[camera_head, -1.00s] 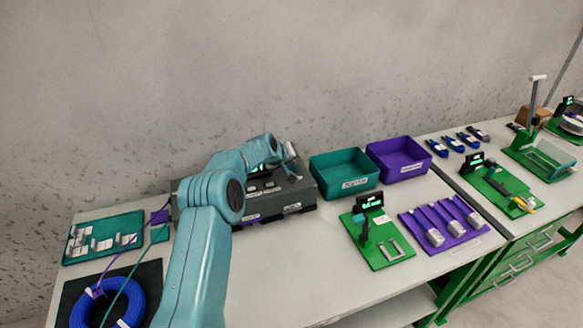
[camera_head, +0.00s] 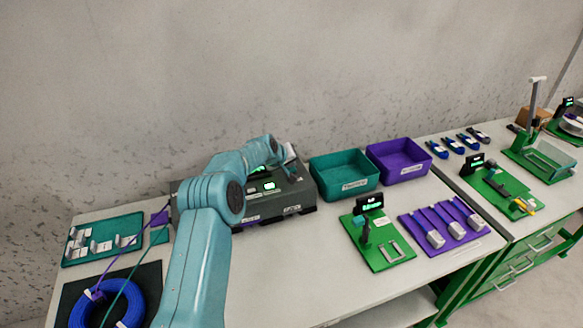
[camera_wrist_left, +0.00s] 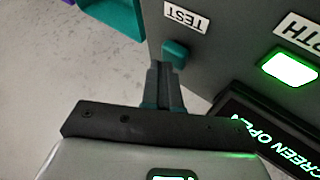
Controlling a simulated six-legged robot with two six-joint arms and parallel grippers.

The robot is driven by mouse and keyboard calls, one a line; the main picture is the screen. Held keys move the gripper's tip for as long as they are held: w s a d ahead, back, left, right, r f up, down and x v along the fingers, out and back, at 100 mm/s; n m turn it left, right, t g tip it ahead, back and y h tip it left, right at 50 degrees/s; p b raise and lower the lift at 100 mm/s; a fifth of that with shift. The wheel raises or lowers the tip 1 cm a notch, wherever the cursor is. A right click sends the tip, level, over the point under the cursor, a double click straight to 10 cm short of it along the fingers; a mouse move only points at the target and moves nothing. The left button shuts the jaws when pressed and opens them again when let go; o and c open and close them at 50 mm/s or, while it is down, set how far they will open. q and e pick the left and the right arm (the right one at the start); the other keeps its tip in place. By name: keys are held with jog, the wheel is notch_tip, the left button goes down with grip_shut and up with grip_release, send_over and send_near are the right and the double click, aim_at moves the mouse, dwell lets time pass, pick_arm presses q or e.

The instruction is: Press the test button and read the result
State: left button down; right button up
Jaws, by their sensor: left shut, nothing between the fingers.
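The grey tester box (camera_head: 292,197) stands at the back of the bench. In the left wrist view its dark face (camera_wrist_left: 235,60) carries a TEST label (camera_wrist_left: 186,16) beside a small teal button (camera_wrist_left: 175,52). A lit green window (camera_wrist_left: 289,68) sits next to a label ending in "PTH". The tester's display (camera_wrist_left: 275,135) reads "SCREEN OPEN" in green, partly hidden by my gripper. My left gripper (camera_wrist_left: 163,68) is shut and empty, its tips close beside the button; I cannot tell whether they touch. In the head view my left gripper (camera_head: 291,164) is over the box's right end. My right gripper is not in view.
A teal bin (camera_head: 343,188) and a purple bin (camera_head: 398,174) stand right of the tester. A blue cable coil (camera_head: 137,292) lies at front left, below a teal tray (camera_head: 76,258). Green fixtures (camera_head: 395,258) stand to the right. The bench front centre is clear.

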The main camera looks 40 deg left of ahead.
aim_at(290, 170)
pick_arm(q)
jog(key=shift+r, duration=0.55)
jog(key=shift+r+p, duration=1.8)
jog(key=shift+r, duration=0.75)
jog(key=shift+f, duration=0.1)
